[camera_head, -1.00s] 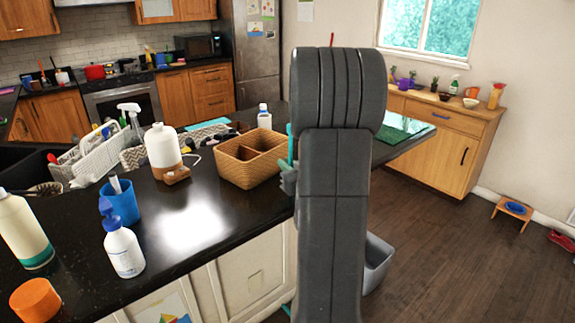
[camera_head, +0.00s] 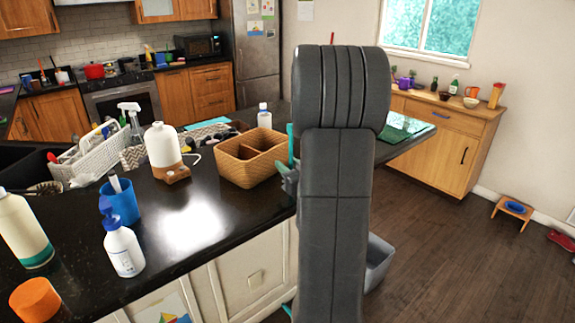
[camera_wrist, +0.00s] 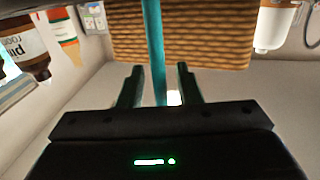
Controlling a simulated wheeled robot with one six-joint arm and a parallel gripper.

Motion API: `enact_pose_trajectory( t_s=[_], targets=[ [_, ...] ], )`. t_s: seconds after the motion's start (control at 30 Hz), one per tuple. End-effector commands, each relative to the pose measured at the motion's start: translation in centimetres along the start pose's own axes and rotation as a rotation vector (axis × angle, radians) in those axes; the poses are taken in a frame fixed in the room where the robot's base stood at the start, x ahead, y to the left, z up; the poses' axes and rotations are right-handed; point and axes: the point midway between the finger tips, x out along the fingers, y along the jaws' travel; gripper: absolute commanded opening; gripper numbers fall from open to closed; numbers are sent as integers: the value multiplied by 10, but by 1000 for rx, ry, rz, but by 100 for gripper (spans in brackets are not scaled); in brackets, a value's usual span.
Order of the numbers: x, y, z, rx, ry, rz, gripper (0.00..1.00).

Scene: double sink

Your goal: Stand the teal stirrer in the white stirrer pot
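The teal stirrer (camera_head: 291,144) stands about upright in the head view, just left of my arm and in front of the basket's right end. My gripper (camera_head: 288,180) is at its lower visible part, largely hidden by my arm. In the wrist view the stirrer (camera_wrist: 154,45) runs down between the two fingers of my gripper (camera_wrist: 158,75). The fingers are apart, with a gap visible on both sides of the stirrer. The stirrer's far ends are cut off or hidden. I cannot make out the white stirrer pot for certain; my arm covers part of the counter.
A wicker basket (camera_head: 221,165) stands close by on the black counter (camera_head: 235,210); it also fills the upper wrist view (camera_wrist: 210,40). A white dispenser (camera_head: 163,145), a blue cup (camera_head: 131,203) and a pump bottle (camera_head: 122,250) stand further left. The counter's front middle is clear.

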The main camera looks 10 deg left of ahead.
Motion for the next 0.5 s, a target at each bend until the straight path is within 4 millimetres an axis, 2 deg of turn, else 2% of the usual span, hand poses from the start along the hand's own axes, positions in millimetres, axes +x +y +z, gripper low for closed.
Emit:
enact_pose_trajectory(
  t_s=[0.23, 0.4, 0.5],
  targets=[
    [-58, 1, 4, -1, 2, 6, 31],
    [-88, 1, 3, -1, 1, 4, 31],
    [-99, 1, 2, -1, 1, 3, 31]
  ],
)
